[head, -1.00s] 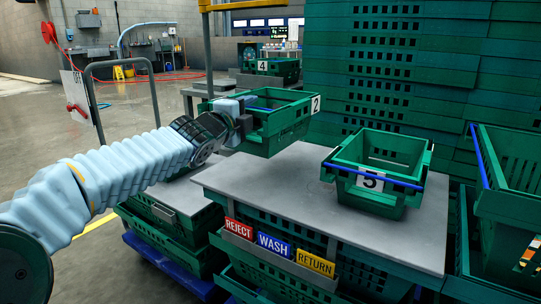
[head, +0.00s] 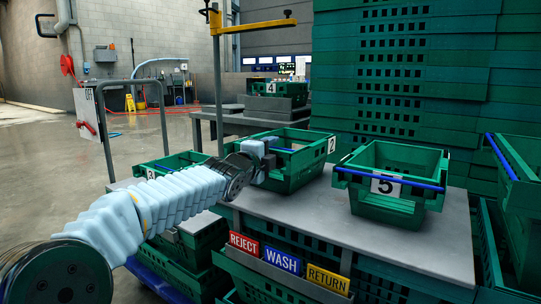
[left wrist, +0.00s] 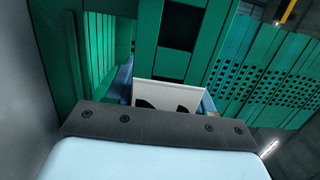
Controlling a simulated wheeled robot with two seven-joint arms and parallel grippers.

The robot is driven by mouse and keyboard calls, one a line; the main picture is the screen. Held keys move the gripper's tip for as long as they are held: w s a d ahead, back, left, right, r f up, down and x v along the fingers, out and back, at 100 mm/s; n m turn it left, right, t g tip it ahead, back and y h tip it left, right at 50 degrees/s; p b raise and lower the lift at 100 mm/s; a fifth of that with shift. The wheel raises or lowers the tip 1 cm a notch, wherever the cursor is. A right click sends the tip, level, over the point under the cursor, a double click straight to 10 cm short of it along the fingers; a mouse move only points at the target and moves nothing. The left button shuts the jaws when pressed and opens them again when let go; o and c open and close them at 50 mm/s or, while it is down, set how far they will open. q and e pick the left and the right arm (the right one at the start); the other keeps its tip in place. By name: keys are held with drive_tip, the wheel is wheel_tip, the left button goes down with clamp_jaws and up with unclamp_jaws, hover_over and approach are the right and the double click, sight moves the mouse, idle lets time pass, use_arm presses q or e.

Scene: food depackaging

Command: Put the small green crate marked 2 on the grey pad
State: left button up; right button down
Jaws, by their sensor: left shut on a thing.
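The small green crate marked 2 (head: 300,170) is at the back left of the grey flat top, which I take for the grey pad (head: 300,216). It looks roughly level and at or just above that surface; I cannot tell whether it touches. My left gripper (head: 262,160) is shut on the crate's near left side. In the left wrist view, the crate's green wall (left wrist: 176,65) and a white label with black marks (left wrist: 168,95) show close beyond the gripper's dark bar. My right gripper is out of view.
A green crate marked 5 (head: 385,208) stands to the right on the same top. Crate 3 (head: 177,163) is at the left, crate 4 (head: 290,89) behind. Tall green stacks (head: 410,100) rise behind. REJECT, WASH and RETURN signs (head: 283,260) hang in front.

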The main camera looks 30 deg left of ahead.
use_arm(q)
drive_tip(key=o, duration=1)
drive_tip(key=shift+f, duration=0.15)
drive_tip(key=shift+c, duration=0.2)
drive_tip(key=o, duration=0.4)
drive_tip(key=shift+o, duration=0.2)
drive_tip(key=shift+r, duration=0.3)
drive_tip(key=s, duration=1.2)
drive_tip(key=shift+d+f, duration=0.15)
drive_tip(key=shift+d, duration=0.25)
